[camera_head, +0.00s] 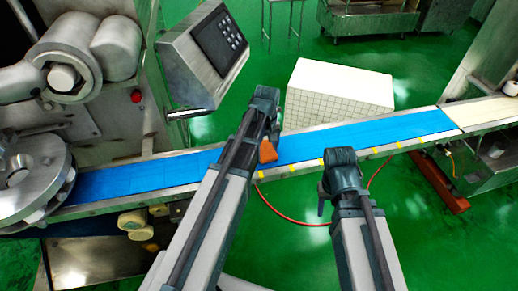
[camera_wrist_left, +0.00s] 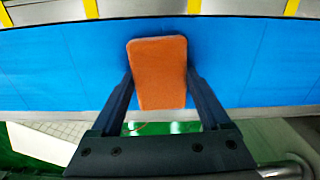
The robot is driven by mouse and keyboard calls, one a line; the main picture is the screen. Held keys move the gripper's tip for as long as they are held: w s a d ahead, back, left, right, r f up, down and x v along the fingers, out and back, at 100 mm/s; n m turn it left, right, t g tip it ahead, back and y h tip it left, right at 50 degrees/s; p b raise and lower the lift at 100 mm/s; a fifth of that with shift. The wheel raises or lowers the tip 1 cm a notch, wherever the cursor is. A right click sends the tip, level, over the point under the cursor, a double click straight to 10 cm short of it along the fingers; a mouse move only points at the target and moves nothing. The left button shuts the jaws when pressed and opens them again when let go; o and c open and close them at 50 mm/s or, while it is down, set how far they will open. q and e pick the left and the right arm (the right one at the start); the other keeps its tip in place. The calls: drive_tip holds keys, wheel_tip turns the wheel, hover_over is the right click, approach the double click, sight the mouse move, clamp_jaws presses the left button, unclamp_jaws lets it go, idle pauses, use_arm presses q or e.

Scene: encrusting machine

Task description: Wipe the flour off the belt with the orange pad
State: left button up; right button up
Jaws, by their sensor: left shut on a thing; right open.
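The orange pad (camera_wrist_left: 158,75) is held between the two fingers of my left gripper (camera_wrist_left: 160,92), over the blue belt (camera_wrist_left: 250,60) in the left wrist view. In the head view the orange pad (camera_head: 268,152) shows beside my left gripper (camera_head: 264,140), at the near part of the blue belt (camera_head: 350,133). I cannot tell whether the pad touches the belt. No flour is clearly visible on the belt. My right gripper (camera_head: 322,200) is open and empty, in front of the belt's near edge.
A tilted control panel (camera_head: 205,55) stands behind the belt at the left. A white tiled block (camera_head: 338,95) is behind the belt's middle. A round metal machine part (camera_head: 30,180) stands at the belt's left end. A red hose (camera_head: 290,217) hangs below the near edge.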

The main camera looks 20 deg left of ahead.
sight(288, 149)
use_arm(q)
drive_tip(key=shift+w+d, duration=0.1)
drive_tip(key=shift+d, duration=0.1)
drive_tip(key=shift+w+d, duration=0.5)
drive_tip(key=shift+d, duration=0.25)
drive_tip(key=shift+w+d, duration=0.5)
drive_tip(key=shift+d, duration=0.25)
drive_tip(key=shift+d, duration=0.1)
drive_tip(key=shift+w+d+f, duration=0.1)
drive_tip(key=shift+w+d, duration=0.45)
drive_tip(key=shift+d, duration=0.3)
drive_tip(key=shift+w+d, duration=0.5)
drive_tip(key=shift+d, duration=0.3)
drive_tip(key=shift+w+d, duration=0.1)
